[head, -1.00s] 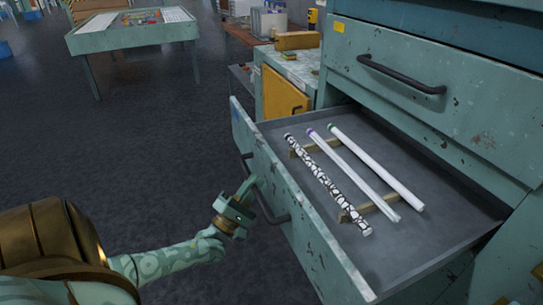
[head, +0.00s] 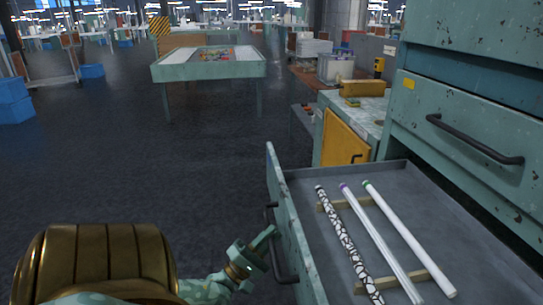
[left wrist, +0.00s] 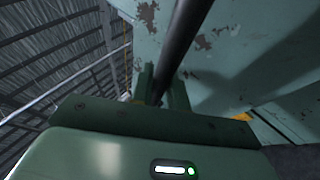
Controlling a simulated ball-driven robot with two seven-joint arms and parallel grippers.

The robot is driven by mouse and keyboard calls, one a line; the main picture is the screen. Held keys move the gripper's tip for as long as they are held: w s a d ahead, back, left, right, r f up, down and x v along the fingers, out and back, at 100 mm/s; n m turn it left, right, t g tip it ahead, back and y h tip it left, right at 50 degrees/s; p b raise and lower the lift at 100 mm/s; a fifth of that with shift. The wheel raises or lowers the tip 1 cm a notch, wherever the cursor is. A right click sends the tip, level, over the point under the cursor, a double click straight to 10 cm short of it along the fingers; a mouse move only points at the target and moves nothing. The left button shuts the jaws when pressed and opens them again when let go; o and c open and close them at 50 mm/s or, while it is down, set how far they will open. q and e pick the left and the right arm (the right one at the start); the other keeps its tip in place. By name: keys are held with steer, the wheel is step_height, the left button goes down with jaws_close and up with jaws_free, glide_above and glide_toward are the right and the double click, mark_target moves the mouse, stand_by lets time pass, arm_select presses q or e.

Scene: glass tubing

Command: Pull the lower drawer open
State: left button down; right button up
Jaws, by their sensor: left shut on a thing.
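The lower drawer (head: 290,245) is pulled out from the teal cabinet. Inside it, three glass tubes lie across two wooden strips: a black-and-white patterned one (head: 343,235), a clear one with a purple end (head: 380,240) and a white one with a green end (head: 410,240). My left gripper (head: 268,240) is at the drawer's front, shut on its dark handle (head: 284,275). In the left wrist view the handle bar (left wrist: 180,45) runs between the fingers (left wrist: 160,88). My right gripper is not in view.
A shut upper drawer (head: 470,125) with its own dark handle sits above. A low cabinet with a yellow door (head: 343,142) stands behind the open drawer. A teal table (head: 210,68) stands farther back.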

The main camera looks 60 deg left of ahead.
arm_select(q)
steer(key=c, duration=1.4)
jaws_free()
steer(key=shift+f, duration=0.1)
steer(key=shift+o, duration=0.2)
steer(key=b+v, duration=0.1)
steer(key=v, duration=1.5)
steer(key=shift+s+b, duration=0.2)
steer(key=shift+b, duration=0.15)
